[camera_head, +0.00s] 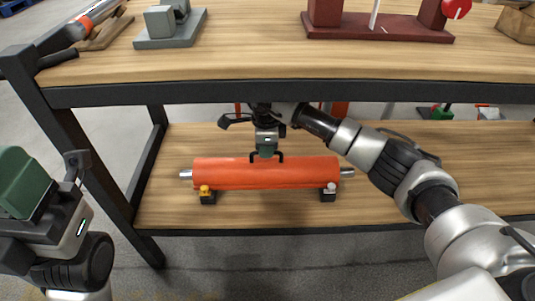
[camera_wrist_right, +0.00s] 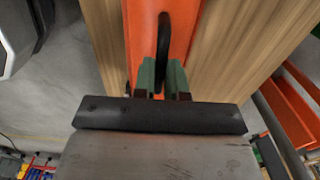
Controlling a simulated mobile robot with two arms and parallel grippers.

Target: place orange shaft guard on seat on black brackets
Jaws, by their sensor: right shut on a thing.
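The orange shaft guard (camera_head: 300,172) lies level on the lower shelf in the head view, over a shaft whose silver ends (camera_head: 346,172) stick out on both sides. Two black brackets (camera_head: 208,198) (camera_head: 328,195) show under its front edge, one with a yellow knob and one with a pale knob. My right gripper (camera_head: 266,154) is shut on the guard's black top handle. In the right wrist view the fingers (camera_wrist_right: 162,80) close around the handle (camera_wrist_right: 163,45). My left gripper (camera_head: 77,160) is at the far left, away from the guard. Whether the guard is fully seated is hard to tell.
The lower shelf (camera_head: 440,145) is clear on both sides of the guard. The upper bench's dark front rail (camera_head: 200,95) runs above my right gripper. A grey block (camera_head: 170,22) and a dark red stand (camera_head: 375,27) are on the upper bench top.

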